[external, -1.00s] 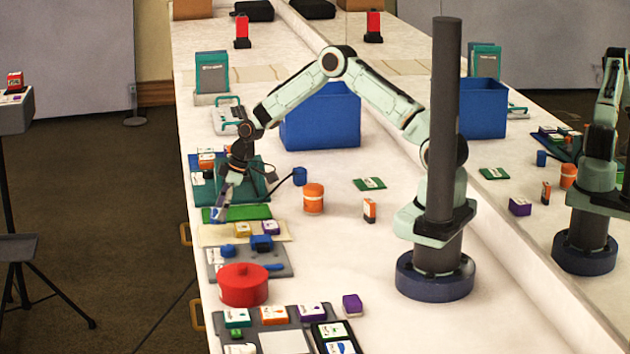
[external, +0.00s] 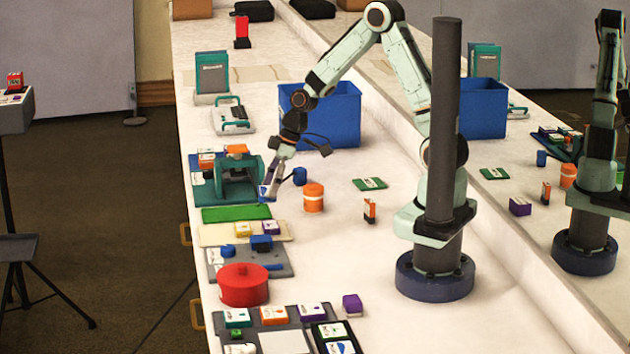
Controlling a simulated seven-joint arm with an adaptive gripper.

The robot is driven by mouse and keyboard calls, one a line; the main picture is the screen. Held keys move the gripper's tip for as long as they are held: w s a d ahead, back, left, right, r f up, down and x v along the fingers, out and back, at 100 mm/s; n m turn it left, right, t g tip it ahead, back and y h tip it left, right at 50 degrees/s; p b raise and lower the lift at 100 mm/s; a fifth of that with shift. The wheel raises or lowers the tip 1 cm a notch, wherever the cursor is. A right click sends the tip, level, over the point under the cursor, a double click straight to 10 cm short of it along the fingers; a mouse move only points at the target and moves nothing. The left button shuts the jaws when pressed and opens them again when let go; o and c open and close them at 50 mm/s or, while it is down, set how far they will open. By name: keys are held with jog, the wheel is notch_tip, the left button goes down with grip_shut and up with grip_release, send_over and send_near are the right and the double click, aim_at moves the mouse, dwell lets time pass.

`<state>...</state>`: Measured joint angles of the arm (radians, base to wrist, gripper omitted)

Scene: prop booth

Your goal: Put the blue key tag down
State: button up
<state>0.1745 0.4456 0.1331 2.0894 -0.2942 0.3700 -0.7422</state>
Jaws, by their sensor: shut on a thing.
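My gripper (external: 272,182) is shut on the blue key tag (external: 266,193), a small blue and white piece at its fingertips. The tag hangs just right of the green holder with the orange top (external: 237,178) and above the right end of the flat green mat (external: 236,214). I cannot tell whether the tag touches the table. The fingers hide part of it.
A blue cup (external: 299,176) and an orange jar (external: 313,198) stand close on the right. A large blue bin (external: 335,115) is behind. A red pot (external: 244,285) and trays of small boxes lie in front. White table between the orange box (external: 369,210) and pot is clear.

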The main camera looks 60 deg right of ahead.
jog(key=s+d+m+t+h, duration=0.25)
jog(key=s+d+m, duration=1.05)
jog(key=s+d, duration=1.05)
send_over(397, 207)
jog(key=s, duration=0.2)
jog(key=shift+h, duration=0.35)
jog(key=f, duration=0.8)
jog(key=shift+a+f, duration=0.2)
jog(key=shift+a, duration=0.1)
jog(key=shift+w+d+f, duration=0.35)
jog(key=shift+d+f, duration=0.05)
jog(key=shift+f, duration=1.75)
jog(key=shift+f, duration=0.1)
